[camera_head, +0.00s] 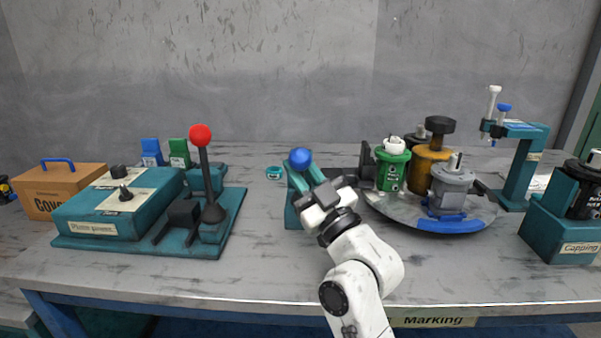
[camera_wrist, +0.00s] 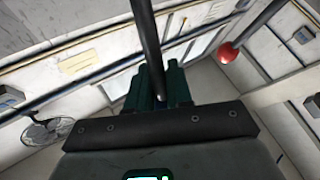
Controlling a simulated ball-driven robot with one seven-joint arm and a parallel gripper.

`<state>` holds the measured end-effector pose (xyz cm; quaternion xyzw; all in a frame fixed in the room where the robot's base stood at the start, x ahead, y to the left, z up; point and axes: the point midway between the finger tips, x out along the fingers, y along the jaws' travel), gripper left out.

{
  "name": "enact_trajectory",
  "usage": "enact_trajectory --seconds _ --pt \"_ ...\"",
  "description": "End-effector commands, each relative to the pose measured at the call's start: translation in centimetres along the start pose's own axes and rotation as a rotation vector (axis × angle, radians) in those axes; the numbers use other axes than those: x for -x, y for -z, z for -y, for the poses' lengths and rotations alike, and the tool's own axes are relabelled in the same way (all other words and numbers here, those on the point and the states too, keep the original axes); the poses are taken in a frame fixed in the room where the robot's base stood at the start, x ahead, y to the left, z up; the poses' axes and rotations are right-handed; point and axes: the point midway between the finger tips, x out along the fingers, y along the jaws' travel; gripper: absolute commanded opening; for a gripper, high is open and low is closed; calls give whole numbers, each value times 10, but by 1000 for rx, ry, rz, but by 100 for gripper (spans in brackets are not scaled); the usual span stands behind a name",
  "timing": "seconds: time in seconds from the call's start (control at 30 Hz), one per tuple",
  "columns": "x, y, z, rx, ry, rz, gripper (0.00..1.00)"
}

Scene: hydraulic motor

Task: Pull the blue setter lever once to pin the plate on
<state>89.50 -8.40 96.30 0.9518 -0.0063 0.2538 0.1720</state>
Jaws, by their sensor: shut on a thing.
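The setter lever has a blue ball knob (camera_head: 300,157), which stands at the middle of the bench in the head view. My gripper (camera_head: 304,176) has its teal fingers just below the knob, shut on the lever. In the wrist view a dark lever rod (camera_wrist: 147,40) runs down between the closed teal fingers (camera_wrist: 158,88). My gripper and arm hide most of the lever's shaft and base. A grey motor (camera_head: 452,180) with a blue part at its foot stands on the round turntable (camera_head: 405,208) to the right. I cannot make out the plate.
A red-knobbed lever (camera_head: 201,136) stands on a teal station to the left; its knob also shows in the wrist view (camera_wrist: 228,52). Green (camera_head: 391,168) and orange-brown (camera_head: 421,172) motors share the turntable. A teal press (camera_head: 520,165) stands at right. The bench front is mostly clear.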

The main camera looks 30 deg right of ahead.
Motion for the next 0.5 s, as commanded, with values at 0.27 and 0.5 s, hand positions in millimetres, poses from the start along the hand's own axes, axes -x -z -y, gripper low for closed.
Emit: enact_trajectory --seconds 0.27,0.5 --pt "0 -1 0 0 0 2 25" --pt "0 0 0 0 0 1 37"
